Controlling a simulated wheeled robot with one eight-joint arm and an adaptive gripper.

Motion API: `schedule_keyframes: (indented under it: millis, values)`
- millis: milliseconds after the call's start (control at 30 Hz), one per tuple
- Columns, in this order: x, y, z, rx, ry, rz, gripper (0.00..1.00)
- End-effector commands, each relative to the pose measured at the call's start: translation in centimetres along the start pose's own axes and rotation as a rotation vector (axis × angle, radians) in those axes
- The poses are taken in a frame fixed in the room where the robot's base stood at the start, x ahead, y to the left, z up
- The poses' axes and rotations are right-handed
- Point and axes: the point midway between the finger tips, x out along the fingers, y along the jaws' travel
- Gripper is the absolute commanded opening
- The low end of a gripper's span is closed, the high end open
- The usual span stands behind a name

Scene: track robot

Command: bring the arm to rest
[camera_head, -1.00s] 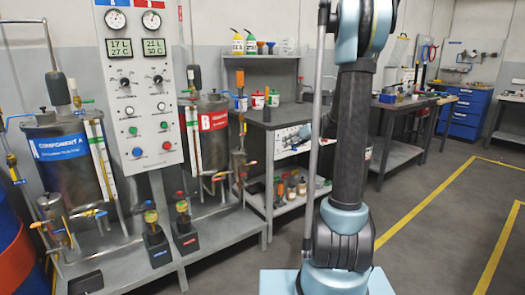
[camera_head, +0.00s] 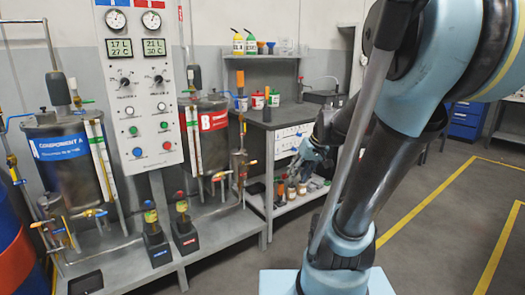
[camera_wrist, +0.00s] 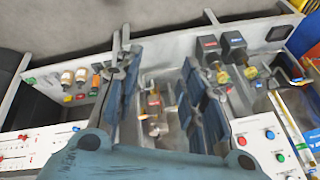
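My gripper (camera_head: 294,168) shows in the head view in front of the grey workbench, small and partly blended with the things behind it. In the wrist view my gripper (camera_wrist: 157,65) has its two dark blue fingers spread apart. Nothing is held between them; the floor and parts of the dosing stand show through the gap. My arm stands bent on the right side of the head view, with its upper links close to the camera.
The dosing stand has a control panel (camera_head: 139,85), a component A tank (camera_head: 62,150) and a red-labelled tank (camera_head: 207,130). A workbench (camera_head: 270,122) with bottles on its lower shelf stands behind my gripper. Floor (camera_head: 440,215) with yellow lines is clear at right.

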Motion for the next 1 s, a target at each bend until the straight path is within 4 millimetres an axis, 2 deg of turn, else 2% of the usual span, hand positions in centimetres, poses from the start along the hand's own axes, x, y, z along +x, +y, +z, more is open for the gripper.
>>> schedule_keyframes:
  millis: [33,100,500,600,733,1000]
  values:
    - [-0.1,-0.1,1.7,0.011,-0.016,0.019,0.38]
    - [-0.2,-0.1,3.7,0.031,-0.038,0.047,0.38]
    - [-0.3,1.3,14.5,0.141,-0.140,0.224,0.38]
    - [-0.2,1.8,16.3,0.163,-0.153,0.260,0.38]
    - [-0.1,2.2,17.7,0.182,-0.163,0.290,0.38]
    - [-0.1,2.4,18.2,0.189,-0.167,0.303,0.38]
